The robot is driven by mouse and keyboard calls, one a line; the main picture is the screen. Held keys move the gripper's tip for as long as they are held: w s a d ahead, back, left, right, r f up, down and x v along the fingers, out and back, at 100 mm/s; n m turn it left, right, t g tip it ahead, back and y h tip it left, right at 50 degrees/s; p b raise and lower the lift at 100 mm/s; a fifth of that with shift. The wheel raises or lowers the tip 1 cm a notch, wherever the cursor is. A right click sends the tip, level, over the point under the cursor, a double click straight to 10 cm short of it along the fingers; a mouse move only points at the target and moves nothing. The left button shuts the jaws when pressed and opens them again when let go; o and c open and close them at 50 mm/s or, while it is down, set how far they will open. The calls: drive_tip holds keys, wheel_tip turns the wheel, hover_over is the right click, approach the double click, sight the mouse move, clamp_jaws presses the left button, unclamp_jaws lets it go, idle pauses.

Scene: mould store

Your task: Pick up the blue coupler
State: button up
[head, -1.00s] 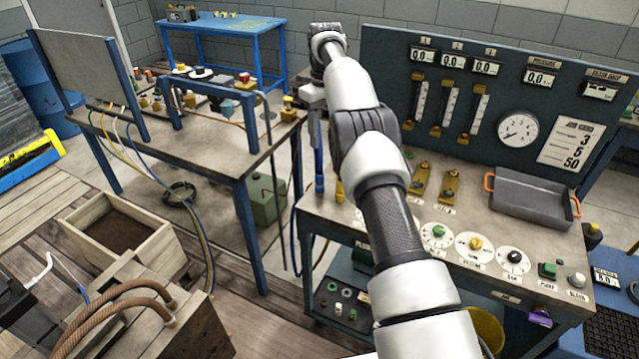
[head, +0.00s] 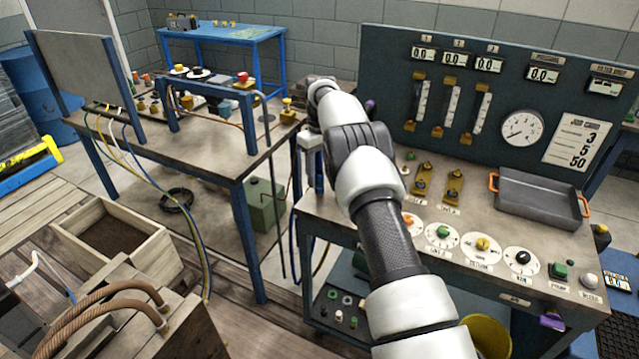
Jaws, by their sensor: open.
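In the head view my arm reaches over the left end of the right-hand bench (head: 480,200). My gripper (head: 311,182) points down at that bench's left end, open. A narrow blue piece (head: 319,184) shows at the fingertips; it may be the blue coupler, but it is too small and too covered to be sure. I cannot tell whether the fingers touch it. My wrist and forearm hide the bench top just right of it.
A gauge panel (head: 470,100) rises behind the bench. A grey tray (head: 540,197) with orange handles and several dials lie to the right. The left-hand table (head: 215,160) carries small fittings and a blue frame. A floor gap separates the two.

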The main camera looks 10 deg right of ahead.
sight(319, 181)
wheel_tip(319, 181, down, 3)
drive_tip(key=shift+a+f, duration=0.1)
drive_tip(key=shift+a, duration=0.05)
clamp_jaws()
wheel_tip(319, 181, up, 10)
drive_tip(key=shift+r+p, duration=0.1)
drive_tip(key=shift+p, duration=0.55)
